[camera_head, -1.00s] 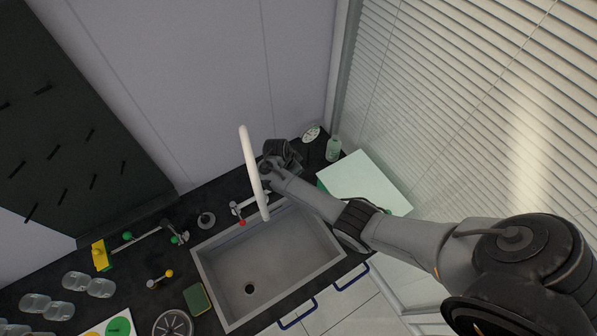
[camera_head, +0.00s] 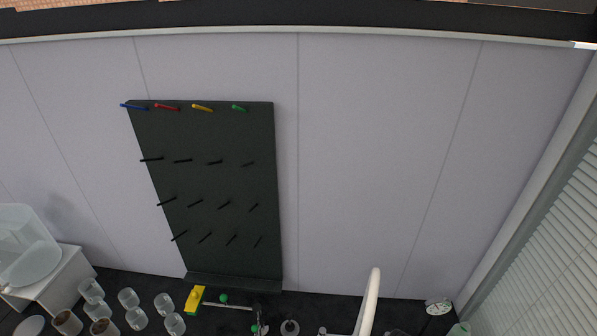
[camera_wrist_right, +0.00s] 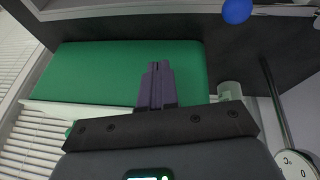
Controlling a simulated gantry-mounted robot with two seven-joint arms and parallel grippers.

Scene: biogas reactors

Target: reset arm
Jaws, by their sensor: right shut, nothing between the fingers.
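My right gripper (camera_wrist_right: 157,85) shows in the right wrist view with its two dark fingers closed together and nothing between them. A flat green panel (camera_wrist_right: 100,75) fills the view behind the fingers; I cannot tell whether they touch it. Neither of my arms shows in the head view now, and my left gripper is not in any view.
The head view shows a dark pegboard (camera_head: 215,180) on the wall, with several glass jars (camera_head: 165,303) on the counter below. A white faucet (camera_head: 370,300) stands at the lower right. A blue ball (camera_wrist_right: 237,10) and a pale bottle (camera_wrist_right: 229,90) are near my right gripper.

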